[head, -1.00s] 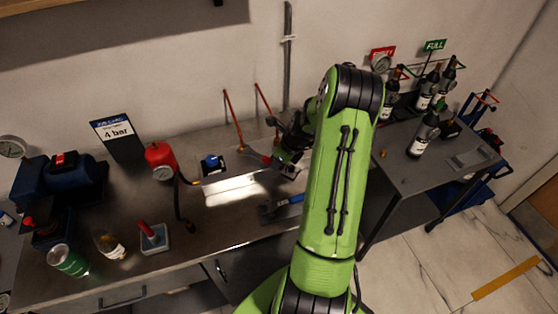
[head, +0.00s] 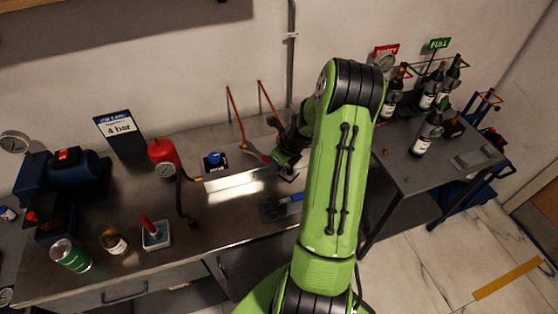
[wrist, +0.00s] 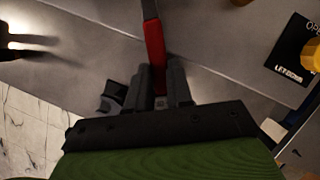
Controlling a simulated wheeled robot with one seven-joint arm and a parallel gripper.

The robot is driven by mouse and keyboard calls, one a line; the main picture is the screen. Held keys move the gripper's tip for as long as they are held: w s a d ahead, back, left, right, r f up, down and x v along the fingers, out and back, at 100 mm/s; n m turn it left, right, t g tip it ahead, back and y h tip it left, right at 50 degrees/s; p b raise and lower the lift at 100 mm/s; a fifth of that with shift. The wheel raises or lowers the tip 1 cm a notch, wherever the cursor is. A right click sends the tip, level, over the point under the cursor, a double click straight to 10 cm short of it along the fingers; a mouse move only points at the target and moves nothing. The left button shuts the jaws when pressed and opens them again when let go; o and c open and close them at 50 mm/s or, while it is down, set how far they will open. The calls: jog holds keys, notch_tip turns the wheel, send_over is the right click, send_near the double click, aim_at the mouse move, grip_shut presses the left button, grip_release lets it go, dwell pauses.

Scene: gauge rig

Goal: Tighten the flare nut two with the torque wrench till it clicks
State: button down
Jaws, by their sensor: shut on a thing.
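My gripper (wrist: 160,88) is shut on the red handle of a wrench (wrist: 154,45), whose grey shaft runs out of the top of the wrist view. In the head view my gripper (head: 284,160) is low over the bench, partly behind my arm. The wrench (head: 257,154) points left there, toward the foot of two copper pipes (head: 236,112). The flare nuts are too small or hidden to tell apart, and I cannot tell if the wrench head is around one.
A red cylinder (head: 162,158) with a gauge and hose is farther left. A side table (head: 395,165) with bottles is at right. The wrist view shows a black sign (wrist: 293,55).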

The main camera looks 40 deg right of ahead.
aim_at(293, 169)
jog(key=shift+a+m, duration=0.6)
jog(key=shift+a, duration=0.25)
dwell(0.4)
jog(key=shift+d, duration=0.2)
jog(key=shift+d+n, duration=0.3)
jog(key=shift+d+n+p, duration=0.35)
jog(key=shift+d+n, duration=0.25)
jog(key=shift+d, duration=0.05)
jog(key=shift+s+d, duration=0.2)
jog(key=shift+s, duration=1.05)
jog(key=shift+s+d, duration=0.2)
jog(key=shift+s, duration=1)
jog(key=shift+r+p, duration=1.95)
jog(key=shift+r, duration=0.45)
jog(key=shift+f, duration=0.1)
